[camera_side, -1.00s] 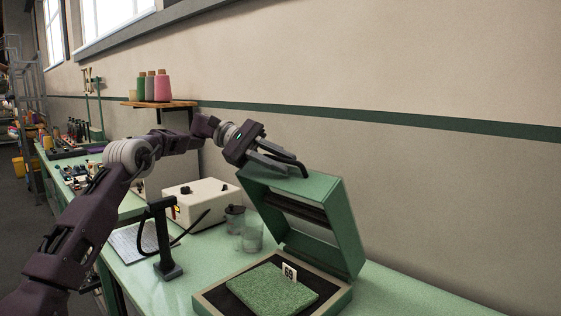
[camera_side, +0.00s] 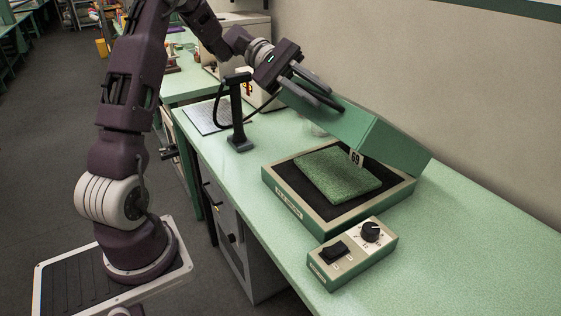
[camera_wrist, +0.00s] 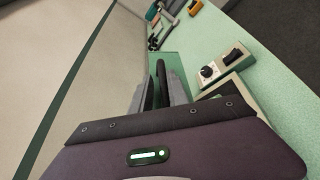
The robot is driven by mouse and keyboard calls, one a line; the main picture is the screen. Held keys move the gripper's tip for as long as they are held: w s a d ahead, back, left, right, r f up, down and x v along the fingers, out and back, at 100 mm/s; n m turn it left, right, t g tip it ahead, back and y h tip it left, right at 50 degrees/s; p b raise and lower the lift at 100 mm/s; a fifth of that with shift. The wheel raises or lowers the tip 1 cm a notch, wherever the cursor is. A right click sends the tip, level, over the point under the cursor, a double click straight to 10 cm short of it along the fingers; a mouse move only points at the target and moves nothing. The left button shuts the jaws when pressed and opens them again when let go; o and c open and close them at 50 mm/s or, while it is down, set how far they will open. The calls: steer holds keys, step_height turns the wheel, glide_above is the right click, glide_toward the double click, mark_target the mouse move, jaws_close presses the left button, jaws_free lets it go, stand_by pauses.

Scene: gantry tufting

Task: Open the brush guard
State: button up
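The brush guard (camera_side: 395,150), a green box-shaped cover, stands raised and tilted over the back edge of its base tray (camera_side: 290,205). Its green side also shows in the wrist view (camera_wrist: 171,66). My gripper (camera_side: 326,92) is at the guard's raised edge. In the wrist view a dark handle bar (camera_wrist: 162,82) lies between my grey fingers, and they look closed on it. In the side view the fingers partly cover the bar. A green tufted pad (camera_side: 338,175) lies on the dark bed below, with a tag marked 69 (camera_side: 355,158) by the guard.
A control box (camera_side: 350,255) with a black switch and a dial stands in front of the tray. A black post (camera_side: 236,115) with a cable stands left of it. A white box stands behind, partly hidden by my arm. The bench at right is clear.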

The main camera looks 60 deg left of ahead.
steer(key=s+f, duration=0.4)
steer(key=f, duration=0.3)
steer(key=s+f+m, duration=0.1)
steer(key=s+f, duration=0.3)
steer(key=f, duration=0.3)
steer(key=shift+f+t, duration=0.25)
steer(key=shift+t, duration=0.05)
steer(key=v, duration=0.8)
